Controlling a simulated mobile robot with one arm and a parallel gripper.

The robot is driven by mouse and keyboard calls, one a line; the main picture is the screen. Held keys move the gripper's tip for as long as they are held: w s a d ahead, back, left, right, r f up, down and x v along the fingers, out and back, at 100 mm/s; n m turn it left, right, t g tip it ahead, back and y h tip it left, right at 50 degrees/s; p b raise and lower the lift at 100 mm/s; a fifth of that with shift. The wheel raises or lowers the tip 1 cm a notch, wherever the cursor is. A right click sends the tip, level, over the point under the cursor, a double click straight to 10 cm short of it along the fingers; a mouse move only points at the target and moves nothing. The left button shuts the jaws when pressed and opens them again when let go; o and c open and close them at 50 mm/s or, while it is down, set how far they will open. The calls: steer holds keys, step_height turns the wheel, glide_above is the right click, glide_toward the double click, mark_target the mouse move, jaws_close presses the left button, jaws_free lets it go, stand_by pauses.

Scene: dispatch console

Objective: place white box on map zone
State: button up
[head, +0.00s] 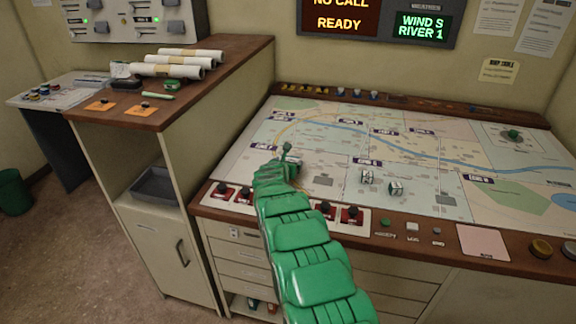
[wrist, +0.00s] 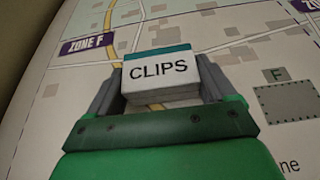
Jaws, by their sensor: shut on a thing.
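My gripper (wrist: 160,88) is shut on a white box (wrist: 160,76) with a teal top edge and the word CLIPS on its face. One finger is on each side of the box. In the head view my gripper (head: 288,158) is over the left part of the map (head: 330,145), and the box is mostly hidden by it. In the wrist view the map lies under the box, with the purple ZONE F label (wrist: 90,45) to its left and a grey hatched rectangle (wrist: 288,101) to its right. I cannot tell whether the box touches the map.
Red switches (head: 350,214) and buttons line the console's front edge. A wooden cabinet (head: 150,112) with rolled papers (head: 172,68) stands to the left.

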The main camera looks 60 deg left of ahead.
steer(key=shift+f, duration=0.35)
steer(key=o, duration=0.9)
steer(key=shift+d+r, duration=0.1)
steer(key=shift+r, duration=0.1)
steer(key=shift+v, duration=5.95)
